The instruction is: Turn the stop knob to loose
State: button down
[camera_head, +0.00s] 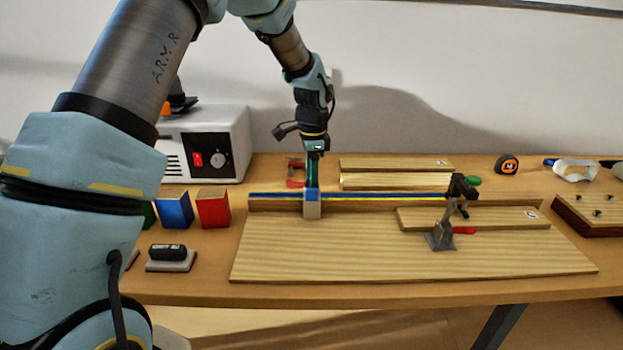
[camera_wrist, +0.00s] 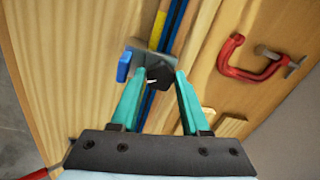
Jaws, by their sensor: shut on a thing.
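The stop (camera_head: 312,211) is a small grey block with a blue part, sitting on the fence rail (camera_head: 375,197) toward its left end. In the wrist view the stop shows as a grey bracket (camera_wrist: 139,50) with a blue tab (camera_wrist: 124,67). Its black knob (camera_wrist: 158,73) carries a short white pointer mark. In the head view my gripper (camera_head: 313,183) hides the knob. I cannot read any loose or tight marking.
A red clamp (camera_wrist: 262,70) is close beside the rail. A toggle clamp (camera_head: 441,236) holds a wooden board (camera_head: 490,218) to the right. Coloured blocks (camera_head: 213,208) and an eraser (camera_head: 170,258) are at left. Wooden strips (camera_head: 395,180) lie behind the rail.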

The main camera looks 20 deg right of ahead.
jog(key=n, duration=0.6)
jog(key=shift+d+n, duration=0.1)
jog(key=shift+n, duration=0.2)
jog(key=n, duration=0.6)
jog(key=shift+y, duration=0.4)
jog(key=n+p, duration=0.1)
jog(key=n, duration=0.5)
jog(key=shift+d+n+g, duration=0.15)
jog(key=shift+n+g, duration=0.15)
jog(key=shift+g, duration=0.1)
jog(key=n+p, duration=0.2)
jog(key=n, duration=0.4)
jog(key=shift+n, duration=0.3)
jog(key=shift+c, duration=1.9)
grip_release()
notch_tip(320, 180, up, 11)
jog(key=b, duration=0.2)
jog(key=shift+w+d, duration=0.2)
jog(key=shift+d, duration=0.15)
